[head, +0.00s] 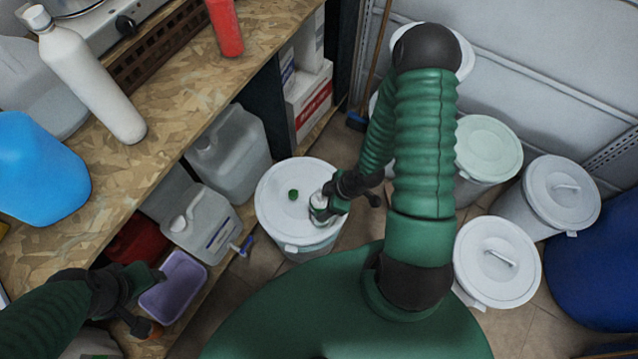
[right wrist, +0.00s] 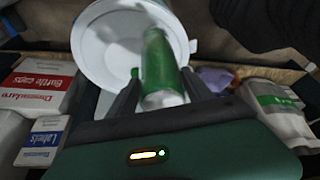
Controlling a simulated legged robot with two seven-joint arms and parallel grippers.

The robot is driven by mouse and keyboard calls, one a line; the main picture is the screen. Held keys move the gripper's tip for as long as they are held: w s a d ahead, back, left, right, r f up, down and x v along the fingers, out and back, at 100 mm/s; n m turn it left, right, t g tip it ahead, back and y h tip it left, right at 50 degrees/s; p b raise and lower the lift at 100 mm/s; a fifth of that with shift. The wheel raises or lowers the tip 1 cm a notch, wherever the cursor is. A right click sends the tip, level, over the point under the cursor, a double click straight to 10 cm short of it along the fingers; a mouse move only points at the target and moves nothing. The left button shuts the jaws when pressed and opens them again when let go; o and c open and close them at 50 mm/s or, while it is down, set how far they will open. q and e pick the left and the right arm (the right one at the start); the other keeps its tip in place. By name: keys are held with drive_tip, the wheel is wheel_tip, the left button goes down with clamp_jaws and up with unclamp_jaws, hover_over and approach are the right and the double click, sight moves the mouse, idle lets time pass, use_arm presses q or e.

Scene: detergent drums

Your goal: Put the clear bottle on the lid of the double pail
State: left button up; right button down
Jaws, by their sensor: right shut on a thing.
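The clear bottle (right wrist: 160,65), with a green label, is between the fingers of my right gripper (right wrist: 160,95), which is shut on it. In the head view, the right gripper (head: 330,199) and the bottle (head: 318,205) are over the right part of the white lid (head: 280,180) of a pail (head: 305,246). I cannot tell whether the bottle touches the lid. My left gripper (head: 152,300) is open and empty at the lower left, beside a purple tub (head: 176,285).
Lidded pails (head: 488,148) (head: 562,193) (head: 497,262) stand to the right. A wooden shelf (head: 190,85) runs along the left, holding a white bottle (head: 90,75) and a red one (head: 225,25). Jerrycans (head: 230,150) stand below it. A blue drum (head: 600,265) is at the far right.

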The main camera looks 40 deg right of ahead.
drive_tip(key=w+d+f, duration=0.4)
drive_tip(key=w, duration=0.3)
drive_tip(key=shift+w+d, duration=0.25)
drive_tip(key=shift+d, duration=0.05)
drive_tip(key=shift+c, duration=2.1)
unclamp_jaws()
drive_tip(key=shift+d+f, duration=0.1)
drive_tip(key=shift+f, duration=0.05)
use_arm(q)
drive_tip(key=shift+s+d+r, duration=0.1)
drive_tip(key=shift+s+r, duration=0.05)
drive_tip(key=shift+r, duration=0.4)
